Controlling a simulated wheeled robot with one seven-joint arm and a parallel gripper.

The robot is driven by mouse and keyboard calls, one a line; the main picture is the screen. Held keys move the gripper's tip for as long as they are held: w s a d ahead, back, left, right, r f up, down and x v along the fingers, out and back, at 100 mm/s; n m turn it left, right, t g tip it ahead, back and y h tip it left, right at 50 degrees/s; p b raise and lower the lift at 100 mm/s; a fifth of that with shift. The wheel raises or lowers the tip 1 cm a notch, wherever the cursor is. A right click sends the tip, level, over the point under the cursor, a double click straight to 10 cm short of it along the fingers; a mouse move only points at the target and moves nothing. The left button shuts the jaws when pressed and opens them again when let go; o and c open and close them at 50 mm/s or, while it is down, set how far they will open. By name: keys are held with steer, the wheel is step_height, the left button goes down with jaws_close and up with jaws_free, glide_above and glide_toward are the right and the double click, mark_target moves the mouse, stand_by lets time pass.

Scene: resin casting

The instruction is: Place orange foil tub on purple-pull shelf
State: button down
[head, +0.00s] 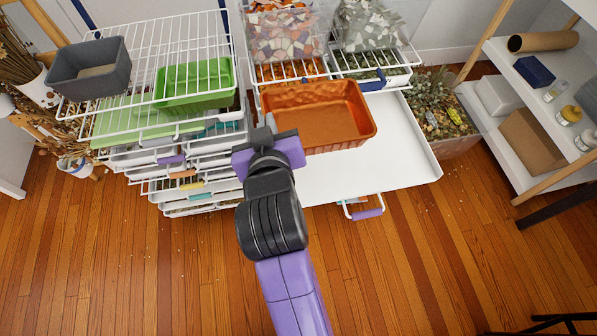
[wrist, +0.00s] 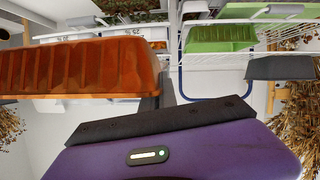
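The orange foil tub (head: 340,112) is upright and empty, above the back left part of the pulled-out white shelf (head: 395,165). That shelf has a purple pull (head: 367,213) at its front edge. My gripper (head: 270,124) is at the tub's near left corner and appears shut on its rim; the fingertips are partly hidden. In the wrist view the tub (wrist: 80,68) fills the upper left, with a dark finger against its end. I cannot tell whether the tub's base touches the shelf.
A wire rack on the left holds a grey tub (head: 90,68) and a green tub (head: 195,85). Bags of mosaic pieces (head: 288,35) stand behind the orange tub. A planter (head: 450,120) stands right of the white shelf, whose right part is bare.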

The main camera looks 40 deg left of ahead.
step_height(320, 180, down, 19)
steer(key=shift+f+b, duration=0.1)
steer(key=shift+b, duration=1)
steer(key=shift+f, duration=0.15)
steer(key=c, duration=2)
jaws_free()
steer(key=shift+o, duration=0.2)
